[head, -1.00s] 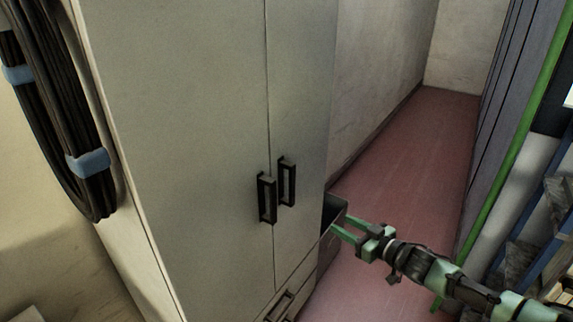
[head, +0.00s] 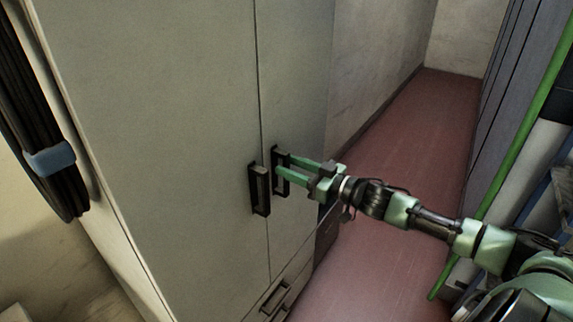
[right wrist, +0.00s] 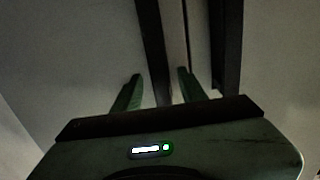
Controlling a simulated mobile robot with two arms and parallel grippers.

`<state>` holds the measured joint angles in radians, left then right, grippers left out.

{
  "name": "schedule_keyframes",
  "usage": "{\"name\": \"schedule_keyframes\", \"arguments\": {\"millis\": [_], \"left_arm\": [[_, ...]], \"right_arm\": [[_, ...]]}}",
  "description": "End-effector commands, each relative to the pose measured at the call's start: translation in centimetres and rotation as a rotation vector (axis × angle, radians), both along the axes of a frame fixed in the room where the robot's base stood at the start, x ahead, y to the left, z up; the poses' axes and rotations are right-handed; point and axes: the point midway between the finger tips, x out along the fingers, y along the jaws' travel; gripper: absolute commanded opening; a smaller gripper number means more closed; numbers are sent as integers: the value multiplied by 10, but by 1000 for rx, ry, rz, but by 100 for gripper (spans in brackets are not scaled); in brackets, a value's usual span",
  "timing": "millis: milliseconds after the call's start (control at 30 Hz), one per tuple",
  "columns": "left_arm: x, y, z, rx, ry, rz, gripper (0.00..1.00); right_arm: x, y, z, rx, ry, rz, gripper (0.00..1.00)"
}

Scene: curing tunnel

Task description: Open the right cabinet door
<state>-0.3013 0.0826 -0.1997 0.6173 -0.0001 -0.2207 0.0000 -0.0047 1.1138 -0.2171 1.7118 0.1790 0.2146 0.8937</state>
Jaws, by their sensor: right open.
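The cabinet's right door (head: 297,75) and left door (head: 170,110) are grey-white and look closed, with a thin seam between them. The right door's black handle (head: 276,172) is an upright bar beside the seam. The left door's black handle (head: 259,190) stands just left of it. My right gripper (head: 283,165) is open, with its green fingertips at the right door's handle in the head view. In the right wrist view, the two fingers (right wrist: 157,88) point toward a dark upright bar, and contact cannot be told. My left gripper is not in view.
Drawers with a dark handle (head: 273,297) sit below the doors. A black cable coil (head: 38,125) hangs at the left. A red floor aisle (head: 400,170) runs clear to the right, bounded by a green-edged rack or panel (head: 515,130).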

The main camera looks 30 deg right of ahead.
Motion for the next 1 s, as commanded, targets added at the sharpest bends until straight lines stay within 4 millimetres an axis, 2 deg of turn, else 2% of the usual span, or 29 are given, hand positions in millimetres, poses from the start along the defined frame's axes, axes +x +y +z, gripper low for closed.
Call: {"name": "schedule_keyframes", "arguments": {"millis": [200,567,667,700,733,1000], "left_arm": [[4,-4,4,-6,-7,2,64],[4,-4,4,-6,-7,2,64],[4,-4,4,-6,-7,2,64],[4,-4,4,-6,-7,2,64],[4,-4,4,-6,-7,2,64],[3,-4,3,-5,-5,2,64]], "right_arm": [[13,5,1,-1,-2,0,42],[16,7,0,-1,1,1,42],[16,7,0,-1,0,1,17],[16,7,0,-1,0,1,6],[16,7,0,-1,0,1,0],[16,7,0,-1,0,1,0]]}}
